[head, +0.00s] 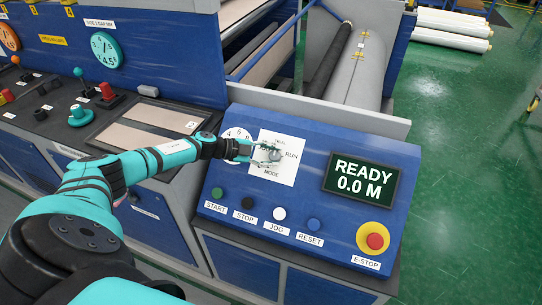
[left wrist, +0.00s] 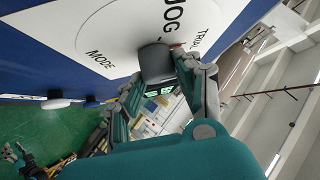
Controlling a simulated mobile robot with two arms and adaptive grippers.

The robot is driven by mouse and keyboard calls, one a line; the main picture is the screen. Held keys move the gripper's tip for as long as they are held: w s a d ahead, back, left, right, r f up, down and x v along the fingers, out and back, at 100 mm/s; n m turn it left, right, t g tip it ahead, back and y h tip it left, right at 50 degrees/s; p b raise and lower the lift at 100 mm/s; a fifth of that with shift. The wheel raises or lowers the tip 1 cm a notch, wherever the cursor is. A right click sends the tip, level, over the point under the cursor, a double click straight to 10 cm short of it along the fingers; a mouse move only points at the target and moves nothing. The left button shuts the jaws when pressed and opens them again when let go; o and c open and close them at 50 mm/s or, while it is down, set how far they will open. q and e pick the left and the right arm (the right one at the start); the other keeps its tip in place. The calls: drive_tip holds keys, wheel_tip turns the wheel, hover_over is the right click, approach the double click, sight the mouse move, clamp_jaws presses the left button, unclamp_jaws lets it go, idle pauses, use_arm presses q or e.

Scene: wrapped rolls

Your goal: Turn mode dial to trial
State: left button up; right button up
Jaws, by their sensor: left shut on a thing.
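The mode dial is a grey knob (left wrist: 155,62) on a white plate (head: 287,176) on the blue control panel. The plate reads TRIAL at the top, RUN at the right and MODE below; JOG also shows in the left wrist view. My left gripper (head: 268,153) is shut on the knob, its fingers on either side. A small red mark shows beside the knob on the TRIAL side in the left wrist view, partly hidden by a finger. The exact dial setting is unclear. Part of my right gripper (left wrist: 18,158) shows small at the lower left there; its jaws are unclear.
Below the dial are the START, STOP, JOG and RESET buttons (head: 279,214). To the right are a display (head: 362,178) reading READY 0.0 M and a red E-STOP button (head: 375,241). Green floor lies open at right.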

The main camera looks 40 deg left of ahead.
use_arm(q)
drive_tip(key=shift+d+m+g, duration=0.1)
drive_tip(key=shift+m+g, duration=0.2)
drive_tip(key=o, duration=1.1)
drive_tip(key=shift+o, duration=0.2)
drive_tip(key=shift+s+a+r, duration=0.2)
drive_tip(key=shift+s+a, duration=0.05)
drive_tip(key=shift+a, duration=0.15)
drive_tip(key=v, duration=1.1)
drive_tip(key=shift+s+d, duration=0.1)
